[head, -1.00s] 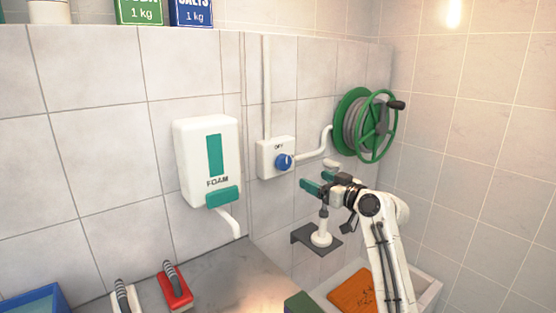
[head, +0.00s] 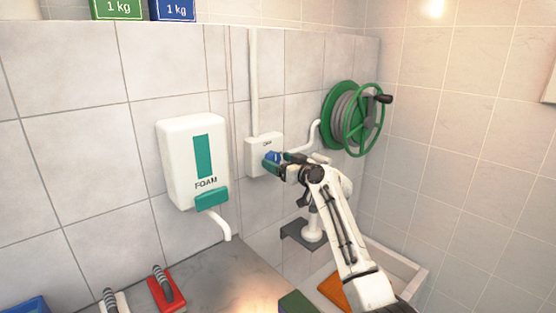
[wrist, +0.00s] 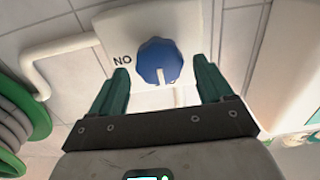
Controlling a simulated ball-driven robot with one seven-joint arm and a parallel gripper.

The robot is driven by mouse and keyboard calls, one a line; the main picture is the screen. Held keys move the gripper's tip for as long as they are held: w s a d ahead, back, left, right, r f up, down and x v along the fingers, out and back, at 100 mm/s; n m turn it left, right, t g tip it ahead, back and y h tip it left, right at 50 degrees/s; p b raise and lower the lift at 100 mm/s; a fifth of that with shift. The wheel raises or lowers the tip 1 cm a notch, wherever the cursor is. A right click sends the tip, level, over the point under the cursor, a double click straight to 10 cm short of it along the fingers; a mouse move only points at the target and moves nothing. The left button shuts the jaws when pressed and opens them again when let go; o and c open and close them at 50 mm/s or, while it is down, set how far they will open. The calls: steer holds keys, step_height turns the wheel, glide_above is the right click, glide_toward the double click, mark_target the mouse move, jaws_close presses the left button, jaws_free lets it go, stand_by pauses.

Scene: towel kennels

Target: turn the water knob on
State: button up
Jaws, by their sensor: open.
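The blue water knob (wrist: 158,62) sits on a white wall box (wrist: 115,25), which also shows in the head view (head: 252,158). In the head view my gripper (head: 270,163) covers much of the knob (head: 272,156).
A green hose reel (head: 352,118) is on the wall right of the box, joined by a white pipe. A foam dispenser (head: 192,162) hangs to the left. Below are a dark bracket (head: 300,234), a red-based brush (head: 167,290) and a white basin (head: 395,262).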

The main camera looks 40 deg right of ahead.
steer(key=shift+w, duration=0.45)
steer(key=shift+c, duration=0.5)
steer(key=c, duration=0.9)
